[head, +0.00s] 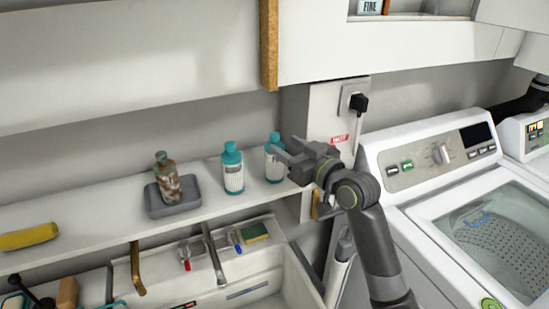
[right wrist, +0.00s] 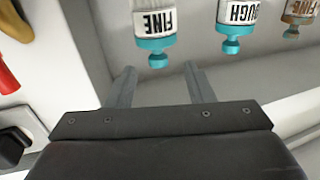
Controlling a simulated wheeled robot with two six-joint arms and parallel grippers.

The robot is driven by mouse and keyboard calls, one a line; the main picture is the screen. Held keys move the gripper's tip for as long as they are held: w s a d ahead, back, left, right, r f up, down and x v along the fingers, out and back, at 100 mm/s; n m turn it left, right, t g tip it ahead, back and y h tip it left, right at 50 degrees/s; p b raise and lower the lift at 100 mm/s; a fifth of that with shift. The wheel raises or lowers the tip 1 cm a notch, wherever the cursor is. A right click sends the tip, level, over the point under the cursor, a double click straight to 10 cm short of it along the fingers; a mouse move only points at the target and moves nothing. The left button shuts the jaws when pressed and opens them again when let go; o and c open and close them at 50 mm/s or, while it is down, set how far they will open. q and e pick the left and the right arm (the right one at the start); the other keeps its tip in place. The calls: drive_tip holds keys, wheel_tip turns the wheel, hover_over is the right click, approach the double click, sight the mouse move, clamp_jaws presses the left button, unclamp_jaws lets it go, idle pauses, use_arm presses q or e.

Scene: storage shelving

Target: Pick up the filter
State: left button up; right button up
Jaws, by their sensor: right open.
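I cannot tell for sure which thing is the filter. A white bottle with a teal cap (head: 273,166) stands upright on the shelf; in the right wrist view it shows upside down (right wrist: 155,22), labelled FINE. A second teal-capped bottle (head: 233,176) stands to its left, and its label in the right wrist view (right wrist: 237,14) seems to read ROUGH. A rusty bottle (head: 167,184) stands in a grey tray (head: 178,209); it also shows in the right wrist view (right wrist: 296,18). My right gripper (head: 281,149) is open and empty beside the FINE bottle, fingers pointing toward it. My left gripper is out of view.
A yellow roll (head: 29,237) lies at the shelf's left. A sink (head: 262,298) with taps is below. A washing machine (head: 440,165) stands right. A plugged outlet (head: 352,98) is on the wall behind my gripper. A wall cabinet (head: 130,65) hangs above the shelf.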

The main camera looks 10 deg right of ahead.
sight(278, 140)
drive_tip(key=shift+w+a, duration=0.2)
drive_tip(key=shift+w, duration=0.2)
drive_tip(key=shift+w+a+p, duration=0.15)
drive_tip(key=shift+w+p, duration=0.2)
drive_tip(key=shift+p, duration=0.05)
drive_tip(key=p+x, duration=0.1)
drive_tip(key=x, duration=0.2)
drive_tip(key=shift+f, duration=0.15)
drive_tip(key=shift+w+a+f, duration=0.1)
drive_tip(key=shift+w+a, duration=0.05)
drive_tip(key=shift+w, duration=0.35)
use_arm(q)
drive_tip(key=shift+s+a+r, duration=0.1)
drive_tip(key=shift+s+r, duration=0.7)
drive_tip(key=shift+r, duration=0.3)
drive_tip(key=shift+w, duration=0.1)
use_arm(e)
clamp_jaws()
